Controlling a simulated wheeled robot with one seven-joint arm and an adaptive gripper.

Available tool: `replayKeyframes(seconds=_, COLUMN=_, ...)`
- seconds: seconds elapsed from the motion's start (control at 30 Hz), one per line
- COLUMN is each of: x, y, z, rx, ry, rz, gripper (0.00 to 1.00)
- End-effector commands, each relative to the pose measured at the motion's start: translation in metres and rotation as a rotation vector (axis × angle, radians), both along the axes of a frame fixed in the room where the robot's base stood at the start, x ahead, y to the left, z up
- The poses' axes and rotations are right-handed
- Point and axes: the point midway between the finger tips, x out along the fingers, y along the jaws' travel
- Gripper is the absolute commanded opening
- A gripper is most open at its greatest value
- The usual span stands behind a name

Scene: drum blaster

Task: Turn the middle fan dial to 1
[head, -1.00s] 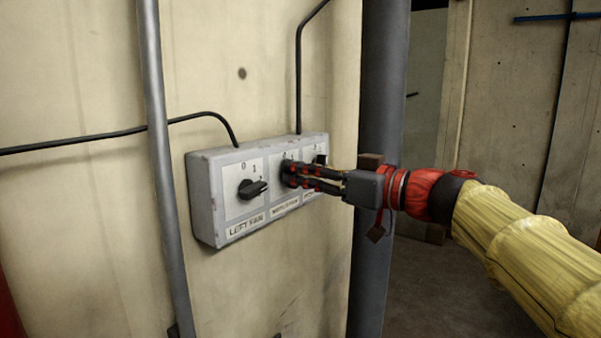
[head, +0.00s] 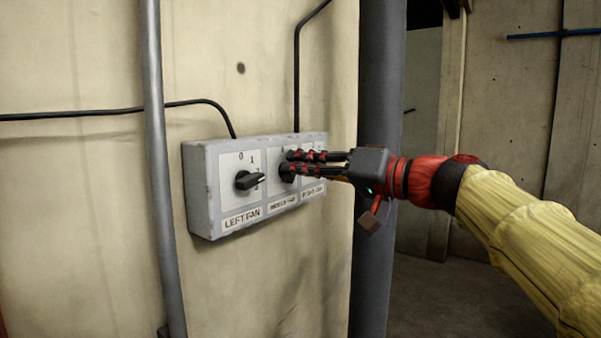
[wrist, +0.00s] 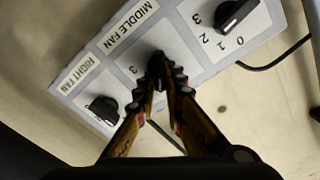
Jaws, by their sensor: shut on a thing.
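A grey control box (head: 198,195) on the wall carries a row of three dials. The middle fan dial (wrist: 155,57) is black and sits between the fingertips of my gripper (head: 291,163). In the wrist view my gripper (wrist: 160,75) is closed around its knob, and only a 3 shows beside it. The fingers hide the other numbers and the pointer, so I cannot tell its setting. The label MIDDLE FAN (wrist: 133,24) is upside down in the wrist view.
The left fan dial (head: 249,180) is free, as is the right fan dial (wrist: 103,108). A vertical grey pipe (head: 156,130) stands left of the box and a thick dark column (head: 380,80) right of it. Black cables (head: 297,75) enter the box from above.

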Motion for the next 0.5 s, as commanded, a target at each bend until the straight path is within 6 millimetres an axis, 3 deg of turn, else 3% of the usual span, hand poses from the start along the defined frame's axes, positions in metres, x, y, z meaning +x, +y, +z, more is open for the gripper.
replayKeyframes(seconds=0.5, x=0.001, y=-0.0005, z=-0.0014, rx=0.042, ry=0.056, rz=0.0, gripper=0.0)
